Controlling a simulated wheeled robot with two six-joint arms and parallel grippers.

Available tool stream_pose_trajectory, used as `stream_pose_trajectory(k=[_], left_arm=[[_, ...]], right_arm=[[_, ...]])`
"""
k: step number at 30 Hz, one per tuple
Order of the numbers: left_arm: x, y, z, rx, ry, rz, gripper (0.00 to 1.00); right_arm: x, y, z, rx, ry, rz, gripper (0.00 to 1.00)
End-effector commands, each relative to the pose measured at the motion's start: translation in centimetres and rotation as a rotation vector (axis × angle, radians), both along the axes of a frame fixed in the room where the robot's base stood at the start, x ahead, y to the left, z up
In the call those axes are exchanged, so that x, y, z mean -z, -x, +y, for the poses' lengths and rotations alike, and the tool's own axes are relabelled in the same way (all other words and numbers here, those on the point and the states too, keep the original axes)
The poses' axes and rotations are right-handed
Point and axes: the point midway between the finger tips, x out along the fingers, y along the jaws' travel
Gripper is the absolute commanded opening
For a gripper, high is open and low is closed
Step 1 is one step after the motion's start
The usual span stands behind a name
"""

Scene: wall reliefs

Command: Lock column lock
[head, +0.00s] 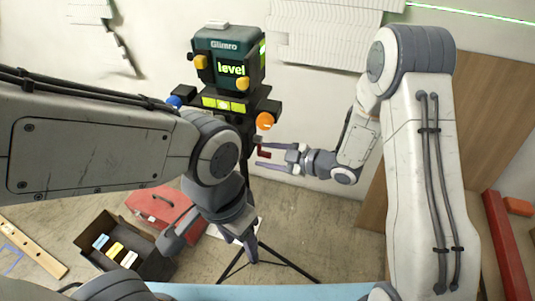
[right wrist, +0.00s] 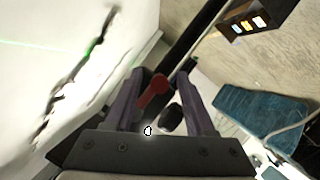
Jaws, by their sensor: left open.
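The column lock is a small red lever (head: 264,154) on the dark tripod column, below the laser level (head: 229,58), whose screen reads "level". My right gripper (head: 258,156) comes in from the right with its fingers apart, one above and one below the lever. In the right wrist view the red lever (right wrist: 153,96) lies between the two fingers (right wrist: 160,84), with visible gaps; I cannot tell if either finger touches it. My left gripper (head: 211,247) is open and empty, low in front of the tripod. My left arm hides part of the column.
A red toolbox (head: 158,204) and an open dark box (head: 152,263) with small coloured items stand on the floor at left. Tripod legs (head: 283,257) spread below. An orange knob (head: 264,121) sits just above the lever. A wooden panel (head: 480,115) leans at right.

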Motion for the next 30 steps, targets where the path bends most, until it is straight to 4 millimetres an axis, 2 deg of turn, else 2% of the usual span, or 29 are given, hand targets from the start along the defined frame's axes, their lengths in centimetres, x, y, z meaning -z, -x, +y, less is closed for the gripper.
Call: stream_pose_trajectory(k=[11, 24, 30], left_arm=[[0.1, 0.0, 0.0, 0.0, 0.0, 0.0, 0.55], [0.8, 0.0, 0.0, 0.0, 0.0, 0.0, 0.55], [0.8, 0.0, 0.0, 0.0, 0.0, 0.0, 0.55]], right_arm=[[-0.1, 0.2, -0.5, 0.002, 0.002, -0.001, 0.55], [-2.6, 4.0, -6.9, 0.005, 0.002, -0.002, 0.55], [-3.3, 5.0, -8.4, 0.002, 0.002, -0.001, 0.55]])
